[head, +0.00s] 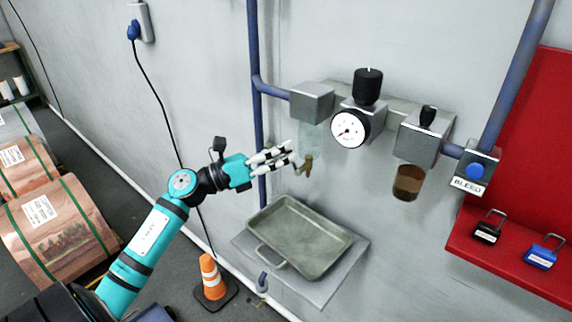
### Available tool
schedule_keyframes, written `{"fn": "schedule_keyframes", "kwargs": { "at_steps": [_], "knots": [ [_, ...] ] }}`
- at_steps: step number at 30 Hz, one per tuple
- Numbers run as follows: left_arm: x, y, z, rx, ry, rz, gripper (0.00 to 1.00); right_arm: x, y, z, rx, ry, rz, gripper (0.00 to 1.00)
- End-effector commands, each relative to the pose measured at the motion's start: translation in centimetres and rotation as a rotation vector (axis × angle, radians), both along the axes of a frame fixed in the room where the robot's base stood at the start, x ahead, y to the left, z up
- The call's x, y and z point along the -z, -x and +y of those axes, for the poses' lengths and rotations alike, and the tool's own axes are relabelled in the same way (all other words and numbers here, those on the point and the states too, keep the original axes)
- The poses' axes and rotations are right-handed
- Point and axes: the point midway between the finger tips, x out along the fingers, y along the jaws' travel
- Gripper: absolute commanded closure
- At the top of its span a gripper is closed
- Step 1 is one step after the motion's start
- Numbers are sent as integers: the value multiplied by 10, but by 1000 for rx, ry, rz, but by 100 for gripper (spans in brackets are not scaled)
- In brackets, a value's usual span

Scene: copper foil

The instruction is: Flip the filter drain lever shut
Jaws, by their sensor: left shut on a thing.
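The filter is a grey block (312,102) on the wall with a clear, pale bowl (311,136) under it. A small brass drain (307,165) hangs at the bowl's bottom. My left gripper (290,156) reaches in from the left, with its black-and-white fingers at the brass drain. It is shut on the drain lever, which the fingers mostly hide, so its angle cannot be told. My right gripper is out of view.
A metal tray (337,240) sits on a wall shelf below the drain. A gauge (349,128), a black knob (368,86) and a brown-filled bowl (408,183) are to the right. A blue pipe (256,120) runs close behind my gripper. An orange cone (210,279) stands below.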

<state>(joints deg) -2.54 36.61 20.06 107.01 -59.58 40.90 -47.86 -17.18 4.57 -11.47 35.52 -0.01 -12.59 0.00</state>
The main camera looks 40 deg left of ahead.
Motion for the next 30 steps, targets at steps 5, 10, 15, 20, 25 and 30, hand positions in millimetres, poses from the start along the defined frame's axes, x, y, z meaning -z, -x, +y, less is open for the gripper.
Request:
{"fn": "schedule_keyframes", "kwargs": {
  "at_steps": [5, 10, 15, 20, 25, 30],
  "knots": [
    [14, -1, 7, 0, 171, 14, 100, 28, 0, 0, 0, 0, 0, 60],
    [20, -1, 12, 0, 333, 27, 100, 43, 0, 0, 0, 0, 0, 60],
    [27, -1, 16, 0, 494, 39, 100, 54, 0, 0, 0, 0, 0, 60],
    [34, -1, 19, 0, 642, 52, 100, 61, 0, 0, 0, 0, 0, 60],
    [41, -1, 21, 0, 782, 62, 100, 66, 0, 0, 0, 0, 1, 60],
    [46, -2, 21, 0, 890, 70, 100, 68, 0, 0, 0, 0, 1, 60]
  ]
}}
